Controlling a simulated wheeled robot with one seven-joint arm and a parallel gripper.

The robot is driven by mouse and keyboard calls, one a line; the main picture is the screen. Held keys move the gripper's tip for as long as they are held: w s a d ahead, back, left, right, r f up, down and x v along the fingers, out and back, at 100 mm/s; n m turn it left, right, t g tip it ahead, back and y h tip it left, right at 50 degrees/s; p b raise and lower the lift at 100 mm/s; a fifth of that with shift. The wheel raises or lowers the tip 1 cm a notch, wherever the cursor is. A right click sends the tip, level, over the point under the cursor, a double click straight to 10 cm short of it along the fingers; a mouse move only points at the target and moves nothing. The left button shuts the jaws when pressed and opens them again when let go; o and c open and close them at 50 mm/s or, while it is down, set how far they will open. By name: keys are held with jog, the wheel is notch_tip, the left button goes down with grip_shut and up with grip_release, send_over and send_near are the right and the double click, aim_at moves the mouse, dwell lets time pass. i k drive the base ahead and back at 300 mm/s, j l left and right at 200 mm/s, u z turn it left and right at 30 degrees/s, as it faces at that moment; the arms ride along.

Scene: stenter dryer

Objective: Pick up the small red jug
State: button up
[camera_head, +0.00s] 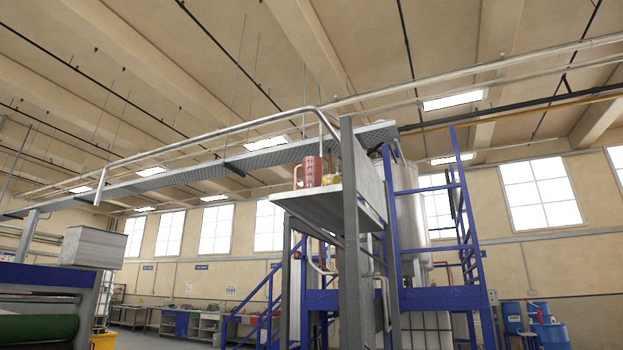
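A small red jug (312,172) stands upright on a high grey metal shelf (338,203) near the middle of the head view. A handle shows on its left side. A smaller yellow item (331,179) stands just right of the jug, close to it or touching; I cannot tell which. My gripper is not in view.
A grey post (350,260) holds the shelf's front corner. Blue framing (445,297) and a steel tank (410,225) stand to its right. A machine with a green roller (38,329) is at left. Blue drums (545,325) are at far right. A pipe (210,134) runs overhead.

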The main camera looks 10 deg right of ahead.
aim_at(313, 166)
jog(key=k+z, duration=0.1)
jog(key=z, duration=0.3)
jog(key=k+z, duration=0.1)
jog(key=z, duration=0.3)
jog(key=k+l+z, duration=0.1)
jog(key=z, duration=0.25)
jog(key=j+z, duration=0.3)
jog(key=j, duration=0.65)
jog(key=k+j+z, duration=0.1)
jog(key=j+z, duration=0.2)
jog(key=j, duration=0.65)
